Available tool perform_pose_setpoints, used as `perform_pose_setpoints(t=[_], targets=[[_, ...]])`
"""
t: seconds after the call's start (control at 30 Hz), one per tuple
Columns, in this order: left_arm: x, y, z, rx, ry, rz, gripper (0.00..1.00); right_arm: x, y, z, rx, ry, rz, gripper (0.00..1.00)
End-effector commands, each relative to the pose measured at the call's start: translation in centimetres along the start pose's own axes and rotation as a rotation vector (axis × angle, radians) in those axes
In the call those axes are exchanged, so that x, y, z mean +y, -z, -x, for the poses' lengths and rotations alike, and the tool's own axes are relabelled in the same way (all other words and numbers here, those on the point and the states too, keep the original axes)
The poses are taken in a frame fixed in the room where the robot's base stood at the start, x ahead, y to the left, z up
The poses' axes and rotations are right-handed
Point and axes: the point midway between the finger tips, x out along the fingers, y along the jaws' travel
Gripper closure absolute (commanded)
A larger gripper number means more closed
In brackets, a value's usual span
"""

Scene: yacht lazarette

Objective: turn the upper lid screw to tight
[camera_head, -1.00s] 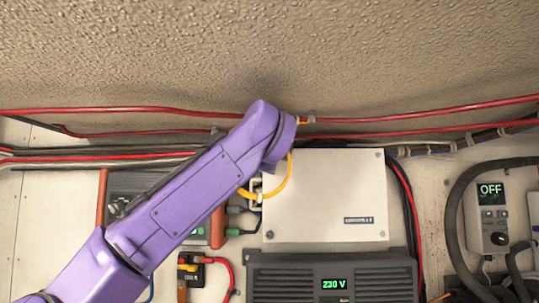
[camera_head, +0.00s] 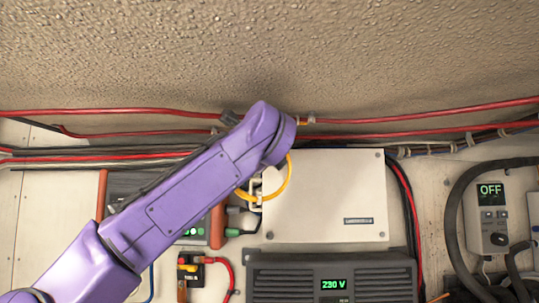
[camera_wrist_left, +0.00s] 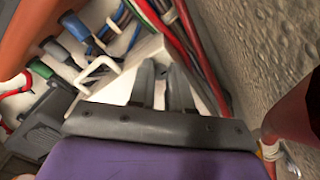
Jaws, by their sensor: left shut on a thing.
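The white box (camera_head: 325,200) with a flat lid is fixed to the wall. My right gripper is out of view.
Red cables (camera_head: 420,113) run along the wall above the box. A yellow cable loop (camera_head: 288,180) hangs beside its left edge, close to my wrist. A dark unit reading 230 V (camera_head: 333,284) sits below. A grey controller reading OFF (camera_head: 488,212) is at right.

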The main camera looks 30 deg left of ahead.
Motion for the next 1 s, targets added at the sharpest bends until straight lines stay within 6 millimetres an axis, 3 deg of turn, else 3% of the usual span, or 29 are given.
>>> perform_pose_setpoints(t=[0.37,0.4,0.47,0.77,0.87,1.0], targets=[[0.1,0.1,0.0,0.002,-0.001,-0.004,1.0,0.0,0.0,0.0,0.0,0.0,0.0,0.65],[0.1,0.1,0.0,0.002,-0.001,-0.004,0.72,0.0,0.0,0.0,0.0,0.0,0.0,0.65],[0.0,0.1,0.0,0.001,-0.001,-0.004,0.56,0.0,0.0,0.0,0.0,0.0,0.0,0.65],[0.1,0.1,0.2,0.0,0.0,-0.003,0.56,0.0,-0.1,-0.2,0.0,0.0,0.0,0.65],[0.3,0.4,1.4,-0.001,0.001,-0.003,0.56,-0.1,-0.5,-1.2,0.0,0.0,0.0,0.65],[0.5,0.6,4.8,-0.001,0.003,-0.003,0.56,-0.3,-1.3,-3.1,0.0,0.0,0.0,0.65]])
